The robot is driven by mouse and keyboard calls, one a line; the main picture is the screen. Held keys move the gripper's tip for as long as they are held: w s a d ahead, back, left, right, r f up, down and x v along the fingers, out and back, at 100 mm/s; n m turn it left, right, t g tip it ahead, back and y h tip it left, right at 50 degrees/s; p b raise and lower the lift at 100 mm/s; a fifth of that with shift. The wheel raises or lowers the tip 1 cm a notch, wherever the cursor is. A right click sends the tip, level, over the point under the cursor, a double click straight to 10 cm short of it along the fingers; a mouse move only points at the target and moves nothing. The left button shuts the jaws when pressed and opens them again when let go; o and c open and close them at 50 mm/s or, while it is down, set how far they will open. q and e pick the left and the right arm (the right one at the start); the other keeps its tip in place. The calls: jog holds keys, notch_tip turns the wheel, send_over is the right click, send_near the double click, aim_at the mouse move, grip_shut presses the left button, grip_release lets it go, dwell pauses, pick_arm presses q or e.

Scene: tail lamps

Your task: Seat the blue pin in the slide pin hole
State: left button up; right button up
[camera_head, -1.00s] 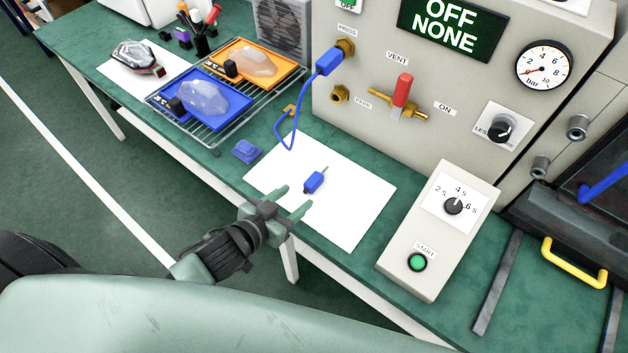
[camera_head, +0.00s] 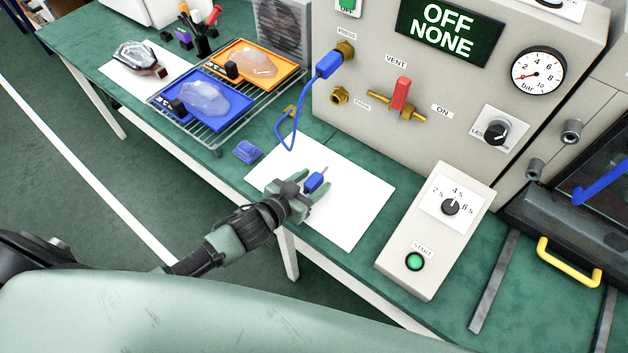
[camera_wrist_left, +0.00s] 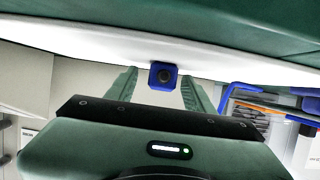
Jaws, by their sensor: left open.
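The blue pin (camera_head: 314,182) lies on the white sheet (camera_head: 352,222), its thin metal tip pointing away toward the machine. My left gripper (camera_head: 313,190) is open, with its green fingers on either side of the pin's blue body. In the left wrist view the pin's square blue end (camera_wrist_left: 163,76) shows between the two open fingers (camera_wrist_left: 163,90), with gaps on both sides. I cannot tell which part is the slide pin hole. My right gripper is not in view.
A blue block (camera_head: 247,152) sits left of the sheet. A wire rack with a blue tray (camera_head: 240,103) and an orange tray (camera_head: 296,72) stands farther left. A blue cable (camera_head: 279,128) hangs from the machine (camera_head: 375,60). A START control box (camera_head: 432,235) stands right.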

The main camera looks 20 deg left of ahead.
aim_at(312, 182)
pick_arm(q)
grip_shut()
notch_tip(312, 182, up, 20)
dwell(0.5)
